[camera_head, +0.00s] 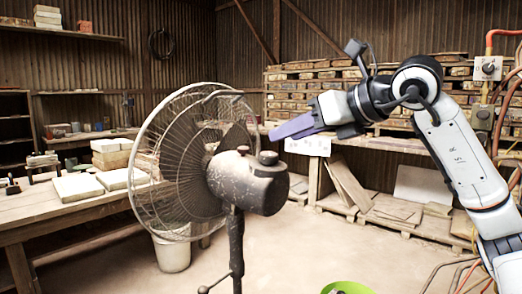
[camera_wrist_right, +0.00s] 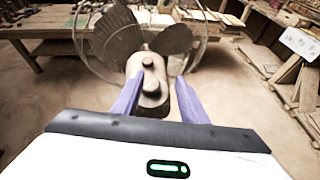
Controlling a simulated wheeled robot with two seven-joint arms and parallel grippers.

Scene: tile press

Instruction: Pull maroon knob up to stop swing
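A dusty pedestal fan (camera_head: 245,182) stands in the middle of the head view, its wire cage facing left. Two small dark knobs stick up from its motor housing: a taller one (camera_head: 243,150) and a wider one (camera_head: 268,158). In the right wrist view the fingers (camera_wrist_right: 159,76) are apart with nothing held. The housing (camera_wrist_right: 152,100) and knobs show between them, beyond the tips. My left gripper is not in view.
A wooden workbench (camera_head: 70,215) with pale tiles stands at left, and a light bucket (camera_head: 172,253) is behind the fan. Stacked pallets and shelves line the back. A green bin rim (camera_head: 347,287) shows at the bottom. Pipes and a switch box (camera_head: 487,68) are at right.

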